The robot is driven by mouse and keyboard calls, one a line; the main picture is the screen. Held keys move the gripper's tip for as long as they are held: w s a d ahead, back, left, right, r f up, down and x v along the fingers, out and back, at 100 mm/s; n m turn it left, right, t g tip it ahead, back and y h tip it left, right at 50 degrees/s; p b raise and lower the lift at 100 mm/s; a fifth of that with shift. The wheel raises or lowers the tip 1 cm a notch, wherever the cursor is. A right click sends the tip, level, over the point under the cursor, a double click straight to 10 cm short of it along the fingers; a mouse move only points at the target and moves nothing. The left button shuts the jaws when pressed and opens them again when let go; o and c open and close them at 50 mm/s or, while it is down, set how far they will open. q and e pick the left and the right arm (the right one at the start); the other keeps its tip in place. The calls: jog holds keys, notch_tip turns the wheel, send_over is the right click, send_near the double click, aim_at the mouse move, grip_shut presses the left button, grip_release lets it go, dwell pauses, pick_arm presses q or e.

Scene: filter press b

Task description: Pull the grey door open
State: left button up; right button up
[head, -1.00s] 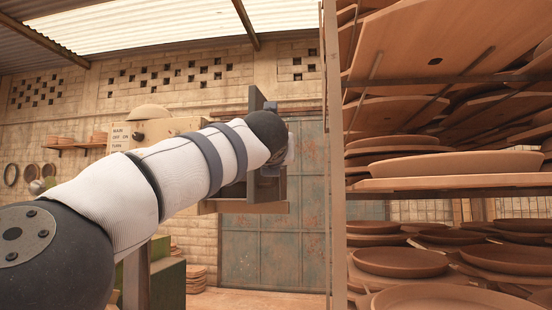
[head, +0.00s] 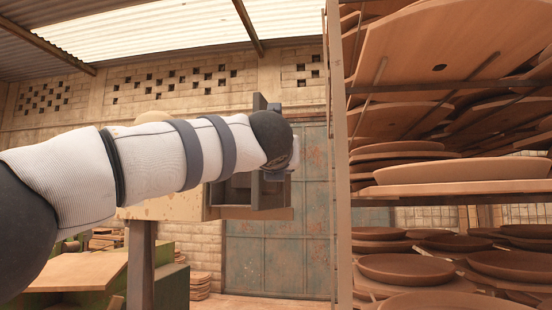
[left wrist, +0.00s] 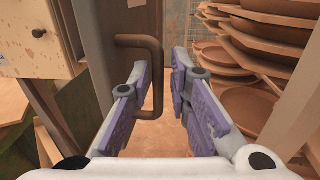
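The grey door (left wrist: 111,35) shows at the upper middle of the left wrist view as a dark upright panel. Its brown bar handle (left wrist: 157,75) stands out from the panel. My left gripper (left wrist: 160,66) is open, with one purple-padded finger on each side of the handle's upright bar. The bar is between the fingertips, and I see no firm grip on it. My right gripper is in neither view.
A tall rack (head: 337,200) of clay plates and boards stands close on the right. A beige box (left wrist: 40,40) is left of the door. A blue-grey metal gate (head: 280,240) is in the back wall. Some floor (left wrist: 168,130) shows below the handle.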

pick_arm(q)
jog(key=s, duration=0.9)
jog(key=shift+s+a+f, duration=0.15)
jog(key=shift+s+a, duration=0.1)
